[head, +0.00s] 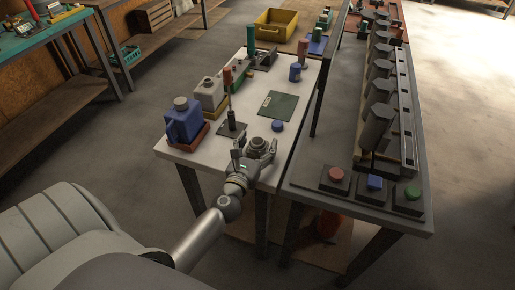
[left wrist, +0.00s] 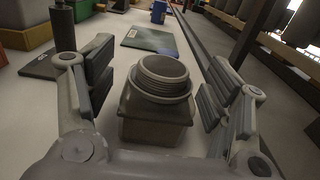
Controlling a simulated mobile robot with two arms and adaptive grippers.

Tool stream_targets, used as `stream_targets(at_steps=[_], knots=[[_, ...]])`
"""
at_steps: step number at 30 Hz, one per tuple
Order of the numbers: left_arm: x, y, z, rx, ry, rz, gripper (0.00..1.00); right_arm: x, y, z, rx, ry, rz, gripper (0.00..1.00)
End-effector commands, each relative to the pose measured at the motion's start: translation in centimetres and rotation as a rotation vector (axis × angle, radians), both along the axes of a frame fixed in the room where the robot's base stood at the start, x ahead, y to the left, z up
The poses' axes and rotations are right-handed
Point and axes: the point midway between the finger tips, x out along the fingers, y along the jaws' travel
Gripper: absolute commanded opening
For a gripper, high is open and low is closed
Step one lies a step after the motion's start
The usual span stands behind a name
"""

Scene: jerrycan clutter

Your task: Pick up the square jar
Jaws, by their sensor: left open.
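My left gripper (left wrist: 160,85) is open, with one finger on each side of the jar and a visible gap on both sides. In the head view my left gripper (head: 258,150) is at the near end of the white table, and the jar's round top (head: 258,143) shows between its fingers. The jar's lower body is hidden there. My right gripper is not in view.
A blue jerrycan (head: 184,122) and a grey one (head: 210,93) stand left on the white table (head: 290,105). A dark plate with an upright post (head: 231,124) is close left of the gripper. A blue cap (head: 277,126) and a green panel (head: 279,104) lie beyond it. A button bench (head: 350,165) stands right.

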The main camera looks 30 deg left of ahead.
Motion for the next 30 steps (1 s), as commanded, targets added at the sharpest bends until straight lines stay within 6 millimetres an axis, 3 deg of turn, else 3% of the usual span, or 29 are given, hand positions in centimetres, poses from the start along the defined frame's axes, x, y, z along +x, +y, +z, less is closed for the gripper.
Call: stream_targets(at_steps=[3, 17, 30], knots=[[0.0, 0.0, 0.0, 0.0, 0.0, 0.0, 0.75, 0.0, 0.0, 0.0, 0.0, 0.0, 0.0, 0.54], [-0.1, 0.0, 0.0, 0.0, 0.0, 0.0, 0.17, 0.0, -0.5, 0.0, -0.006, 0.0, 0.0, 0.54], [0.0, 0.0, 1.1, -0.002, -0.001, 0.0, 0.17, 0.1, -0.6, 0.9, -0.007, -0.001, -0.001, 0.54]])
